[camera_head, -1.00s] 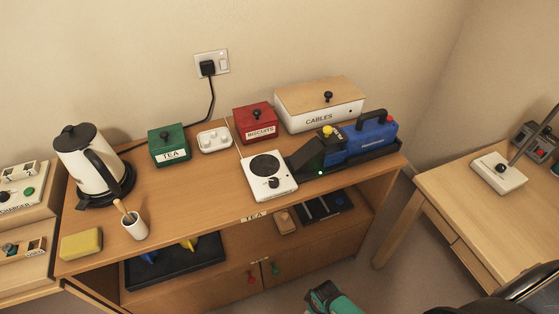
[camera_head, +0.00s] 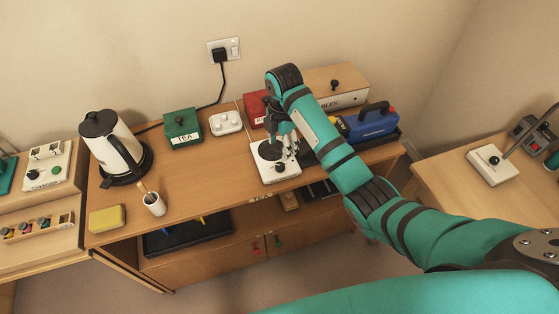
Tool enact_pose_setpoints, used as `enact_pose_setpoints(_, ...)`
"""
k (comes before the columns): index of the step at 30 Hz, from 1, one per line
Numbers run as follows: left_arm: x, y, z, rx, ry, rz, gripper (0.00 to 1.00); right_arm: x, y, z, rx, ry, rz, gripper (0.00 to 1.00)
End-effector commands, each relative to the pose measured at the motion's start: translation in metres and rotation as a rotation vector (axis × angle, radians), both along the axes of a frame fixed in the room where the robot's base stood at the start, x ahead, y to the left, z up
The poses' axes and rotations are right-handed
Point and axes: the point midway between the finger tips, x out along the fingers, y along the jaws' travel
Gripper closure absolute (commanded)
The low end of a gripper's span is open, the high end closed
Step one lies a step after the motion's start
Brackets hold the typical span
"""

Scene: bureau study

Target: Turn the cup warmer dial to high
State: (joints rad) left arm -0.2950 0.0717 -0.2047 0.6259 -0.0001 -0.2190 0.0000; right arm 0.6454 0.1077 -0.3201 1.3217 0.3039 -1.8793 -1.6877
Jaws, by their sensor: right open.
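The cup warmer (camera_head: 259,176) is a white box with a round black plate, on the wooden sideboard right of the middle. Its black dial (camera_head: 280,167) is on the front part of the top, partly seen below my right gripper; its pointer setting is too small to tell. My right gripper (camera_head: 285,154) points down over the warmer, open, with its fingers close above or around the dial. I cannot tell whether they touch it. My left gripper is not in view.
The red box (camera_head: 255,105) and cables box (camera_head: 343,93) are behind. The green tea box (camera_head: 182,128), white tray (camera_head: 226,123) and kettle (camera_head: 110,145) are left. Sideboard between cup (camera_head: 154,204) and warmer is clear.

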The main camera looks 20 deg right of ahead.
Motion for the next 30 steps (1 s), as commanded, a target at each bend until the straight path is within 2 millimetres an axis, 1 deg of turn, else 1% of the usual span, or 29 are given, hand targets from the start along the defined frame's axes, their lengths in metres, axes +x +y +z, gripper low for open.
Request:
enact_pose_setpoints(1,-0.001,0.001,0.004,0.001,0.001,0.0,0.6,0.009,-0.001,0.021,-0.009,0.001,0.061,0.47)
enact_pose_setpoints(3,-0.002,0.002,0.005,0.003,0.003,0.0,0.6,0.016,-0.002,0.039,-0.017,0.011,0.139,0.47)
enact_pose_setpoints(6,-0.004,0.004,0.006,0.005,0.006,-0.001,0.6,0.019,-0.002,0.05,-0.022,0.022,0.201,0.47)
enact_pose_setpoints(8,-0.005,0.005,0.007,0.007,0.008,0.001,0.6,0.019,-0.002,0.049,-0.023,0.026,0.215,0.47)
enact_pose_setpoints(11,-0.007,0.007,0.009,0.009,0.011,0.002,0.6,0.019,-0.002,0.037,-0.022,0.029,0.217,0.47)
enact_pose_setpoints(14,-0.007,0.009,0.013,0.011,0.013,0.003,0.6,0.018,-0.002,0.019,-0.022,0.03,0.216,0.47)
enact_pose_setpoints(24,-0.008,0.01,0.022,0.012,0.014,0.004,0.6,0.018,-0.002,-0.057,-0.022,0.029,0.213,0.47)
enact_pose_setpoints(30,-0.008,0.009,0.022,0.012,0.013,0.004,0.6,0.018,-0.003,-0.095,-0.023,0.026,0.214,0.47)
